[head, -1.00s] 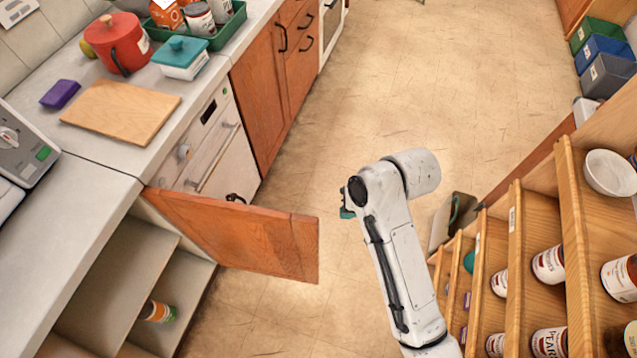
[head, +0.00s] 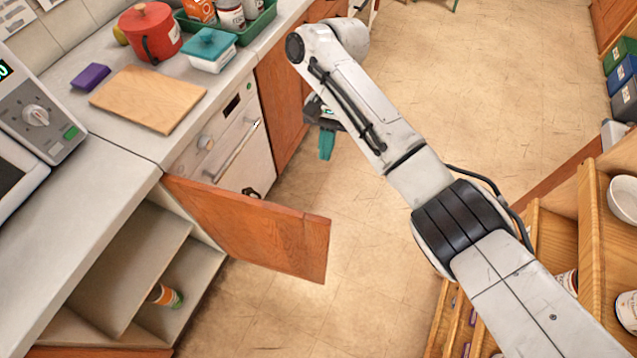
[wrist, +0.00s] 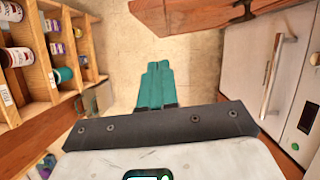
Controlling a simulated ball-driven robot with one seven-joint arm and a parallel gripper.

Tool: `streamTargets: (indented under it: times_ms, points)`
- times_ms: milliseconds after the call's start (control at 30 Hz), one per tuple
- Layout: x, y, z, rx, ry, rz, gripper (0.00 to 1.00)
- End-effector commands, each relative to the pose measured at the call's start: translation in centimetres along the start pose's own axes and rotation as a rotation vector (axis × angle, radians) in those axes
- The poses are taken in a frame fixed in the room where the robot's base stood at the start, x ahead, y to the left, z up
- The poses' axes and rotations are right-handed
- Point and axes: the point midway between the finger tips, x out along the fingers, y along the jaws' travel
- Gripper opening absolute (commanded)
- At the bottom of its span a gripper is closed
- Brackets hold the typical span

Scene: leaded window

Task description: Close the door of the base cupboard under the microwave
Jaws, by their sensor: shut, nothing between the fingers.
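The wooden door (head: 255,225) of the base cupboard stands wide open, swung out over the floor. Its cupboard (head: 125,265) shows a shelf and a can (head: 165,295) inside. The microwave (head: 35,115) sits on the counter above, at the left edge. My gripper (head: 326,143) is beyond the door, over the floor in front of the white appliance, and apart from the door. Its teal fingers (wrist: 157,85) are together and empty in the wrist view. In that view the door (wrist: 185,20) crosses the top, ahead of the fingertips.
A white dishwasher-like appliance (head: 220,145) with a bar handle stands beside the cupboard. A cutting board (head: 148,98), a red pot (head: 150,32) and a teal-lidded box (head: 210,50) are on the counter. Wooden shelves (head: 565,235) stand at right. Floor between is clear.

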Motion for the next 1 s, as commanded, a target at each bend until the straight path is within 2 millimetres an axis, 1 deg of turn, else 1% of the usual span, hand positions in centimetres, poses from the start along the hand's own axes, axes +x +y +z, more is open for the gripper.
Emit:
streamTargets:
  times_ms: [167, 433, 467, 567, 700, 800, 1000]
  points:
    - [2.6, -0.1, -0.1, -0.001, -0.004, 0.000, 0.00]
    - [8.1, -0.1, -0.1, -0.003, -0.002, -0.001, 0.00]
    - [8.2, 0.0, 0.0, -0.002, -0.002, 0.000, 0.00]
    - [9.9, 0.1, 0.1, -0.001, -0.002, 0.000, 0.00]
    - [10.3, 0.0, 1.9, -0.004, 0.000, -0.002, 0.00]
    - [10.8, 0.1, 2.8, -0.002, 0.000, -0.002, 0.00]
    - [11.3, 0.0, 3.7, -0.002, 0.001, -0.002, 0.00]
